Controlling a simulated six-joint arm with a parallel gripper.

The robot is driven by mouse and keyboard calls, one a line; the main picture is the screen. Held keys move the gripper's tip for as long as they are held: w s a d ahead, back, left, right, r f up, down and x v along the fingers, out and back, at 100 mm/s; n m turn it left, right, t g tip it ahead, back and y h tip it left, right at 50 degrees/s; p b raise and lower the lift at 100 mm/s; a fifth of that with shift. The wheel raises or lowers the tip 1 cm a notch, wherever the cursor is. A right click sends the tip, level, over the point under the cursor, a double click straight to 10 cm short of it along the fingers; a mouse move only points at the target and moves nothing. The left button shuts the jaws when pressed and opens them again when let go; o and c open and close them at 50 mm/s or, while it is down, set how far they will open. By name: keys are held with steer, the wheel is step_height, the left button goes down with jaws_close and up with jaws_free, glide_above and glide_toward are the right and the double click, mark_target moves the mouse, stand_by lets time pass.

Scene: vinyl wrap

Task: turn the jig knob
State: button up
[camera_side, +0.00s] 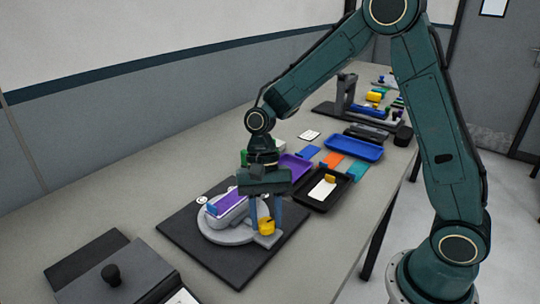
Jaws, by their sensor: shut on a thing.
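The jig (215,235) is a round light grey plate on a black mat (185,232). A grey block with a purple top (231,201) and a blue end piece (212,210) rests on it. The yellow jig knob (266,227) sits at the jig's right front edge. My gripper (265,220) points straight down over the knob, one finger on each side, shut on it. Part of the knob's upper side is hidden by the gripper.
A grey board with a black knob (111,274) lies front left.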

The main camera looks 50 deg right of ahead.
steer(key=shift+n, duration=0.3)
steer(key=n, duration=0.2)
steer(key=n+h, duration=0.1)
steer(key=n, duration=0.1)
steer(key=n+g+h, duration=0.1)
steer(key=n, duration=0.1)
steer(key=shift+w+a, duration=0.15)
steer(key=shift+a, duration=0.1)
steer(key=n+h, duration=0.1)
steer(key=n, duration=0.2)
steer(key=n+h, duration=0.2)
steer(key=n, duration=0.2)
steer(key=shift+a, duration=0.2)
steer(key=n+t+h, duration=0.1)
steer(key=n, duration=0.5)
steer(key=n+t+h, duration=0.1)
steer(key=n, duration=0.2)
steer(key=shift+s+a+t, duration=0.1)
steer(key=shift+s+t, duration=0.1)
steer(key=shift+t, duration=0.1)
steer(key=o, duration=1)
steer(key=shift+r, duration=0.15)
